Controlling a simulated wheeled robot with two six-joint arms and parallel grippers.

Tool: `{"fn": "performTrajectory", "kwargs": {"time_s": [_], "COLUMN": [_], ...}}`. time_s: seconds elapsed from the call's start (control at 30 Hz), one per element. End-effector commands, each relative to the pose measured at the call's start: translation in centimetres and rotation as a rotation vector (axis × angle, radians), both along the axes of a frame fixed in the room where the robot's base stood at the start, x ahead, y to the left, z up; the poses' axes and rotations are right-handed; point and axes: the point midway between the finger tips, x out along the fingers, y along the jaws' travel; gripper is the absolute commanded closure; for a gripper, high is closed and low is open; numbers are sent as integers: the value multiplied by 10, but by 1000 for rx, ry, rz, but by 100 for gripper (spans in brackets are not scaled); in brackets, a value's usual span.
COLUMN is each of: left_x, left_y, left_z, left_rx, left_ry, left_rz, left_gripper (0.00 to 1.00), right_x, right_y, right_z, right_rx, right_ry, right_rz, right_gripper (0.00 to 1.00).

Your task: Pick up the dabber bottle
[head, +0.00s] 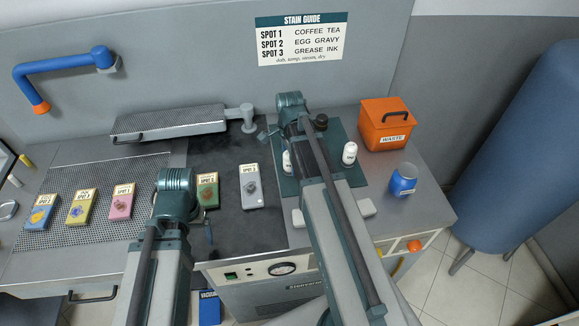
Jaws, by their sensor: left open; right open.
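Two small white bottles stand on the dark green mat (353,172) at the right of the counter. One white bottle (349,154) is in clear view right of my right arm; the other white bottle (287,162) is partly hidden behind that arm. I cannot tell which is the dabber bottle. A dark round-topped item (321,121) stands at the mat's back. My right gripper (267,133) is at the mat's back left, open, mostly hidden by its arm. My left gripper (209,233) is open and low over the counter's front middle, mostly hidden too. Neither visibly holds anything.
An orange waste bin (386,128) and a blue labelled jar (403,182) stand right of the mat. Several coloured stain cards, including a grey one (250,187), lie to the left. A padded arm board (170,121) is at the back. White blocks (363,208) lie near the front edge.

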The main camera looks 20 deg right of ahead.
Motion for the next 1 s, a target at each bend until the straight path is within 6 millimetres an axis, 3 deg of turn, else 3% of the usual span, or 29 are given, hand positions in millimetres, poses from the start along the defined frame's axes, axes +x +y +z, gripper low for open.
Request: {"fn": "performTrajectory", "kwargs": {"time_s": [0.07, 0.5, 0.8, 1.0], "left_x": [0, 0, 0, 0], "left_y": [0, 0, 0, 0], "left_z": [0, 0, 2, 14], "left_rx": [0, 0, 0, 0], "left_ry": [0, 0, 0, 0], "left_rz": [0, 0, 0, 0], "left_gripper": [14, 14, 14, 14], "right_x": [0, 0, 0, 0], "right_y": [0, 0, -1, -5], "right_z": [0, 0, 2, 14], "right_rx": [0, 0, 0, 0], "right_ry": [0, 0, 0, 0], "right_rz": [0, 0, 0, 2], "right_gripper": [22, 100, 100, 100]}}
